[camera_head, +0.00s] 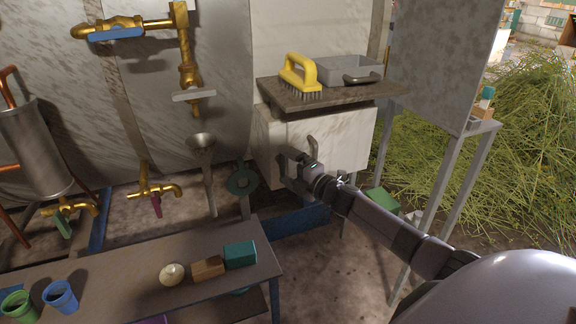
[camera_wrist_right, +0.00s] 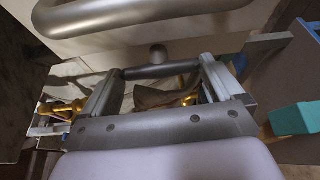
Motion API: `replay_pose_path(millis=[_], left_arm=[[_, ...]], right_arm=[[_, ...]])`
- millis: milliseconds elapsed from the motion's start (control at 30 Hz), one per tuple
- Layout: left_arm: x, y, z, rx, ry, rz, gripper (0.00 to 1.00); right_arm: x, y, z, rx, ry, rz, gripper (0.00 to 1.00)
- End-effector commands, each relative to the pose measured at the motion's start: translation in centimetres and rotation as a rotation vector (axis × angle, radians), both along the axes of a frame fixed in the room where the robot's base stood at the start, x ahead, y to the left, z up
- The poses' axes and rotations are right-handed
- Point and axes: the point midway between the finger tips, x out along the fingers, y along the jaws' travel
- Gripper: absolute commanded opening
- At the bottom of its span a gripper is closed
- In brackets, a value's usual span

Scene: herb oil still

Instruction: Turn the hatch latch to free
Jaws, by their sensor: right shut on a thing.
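The white hatch box (camera_head: 345,140) stands under a dark shelf in the head view. A curved grey handle (camera_head: 312,147) sticks out of its front. My right gripper (camera_head: 291,168) is at the front of the box, just below and left of this handle, and largely hides the latch there. In the right wrist view, the dark latch bar (camera_wrist_right: 150,71) lies crosswise between the two fingers of my right gripper (camera_wrist_right: 162,78), which are shut on its ends. A round pivot knob (camera_wrist_right: 158,53) sits just beyond it. The curved handle (camera_wrist_right: 130,22) crosses the top of that view. My left gripper is out of view.
A yellow brush (camera_head: 300,75) and a grey tray (camera_head: 350,69) sit on the shelf (camera_head: 330,94) above. A metal stand leg (camera_head: 437,195) is right of my arm.

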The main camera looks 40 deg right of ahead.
Motion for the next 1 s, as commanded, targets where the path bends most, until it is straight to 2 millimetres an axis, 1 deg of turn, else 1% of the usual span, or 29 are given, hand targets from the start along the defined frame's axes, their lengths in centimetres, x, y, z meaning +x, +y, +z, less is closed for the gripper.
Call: replay_pose_path(millis=[367, 400, 633, 767, 867, 1000], left_arm=[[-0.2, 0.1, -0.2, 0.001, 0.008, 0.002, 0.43], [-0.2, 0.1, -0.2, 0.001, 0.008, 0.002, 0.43], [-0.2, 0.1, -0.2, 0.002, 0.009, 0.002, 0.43], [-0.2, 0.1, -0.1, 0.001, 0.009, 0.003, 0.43], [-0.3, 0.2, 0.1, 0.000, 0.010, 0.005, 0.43], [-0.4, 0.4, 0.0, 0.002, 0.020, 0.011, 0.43]], right_arm=[[0.0, 0.1, -0.2, -0.012, 0.002, 0.002, 0.64], [0.0, 0.1, -0.2, -0.012, 0.002, 0.002, 1.00], [-0.1, 0.1, -0.1, -0.008, 0.001, 0.002, 1.00], [-0.6, 0.0, -0.1, -0.006, 0.002, 0.002, 1.00], [-1.5, -0.2, 0.0, -0.006, 0.002, 0.002, 1.00], [-3.3, -0.5, 0.0, -0.008, 0.004, 0.002, 1.00]])
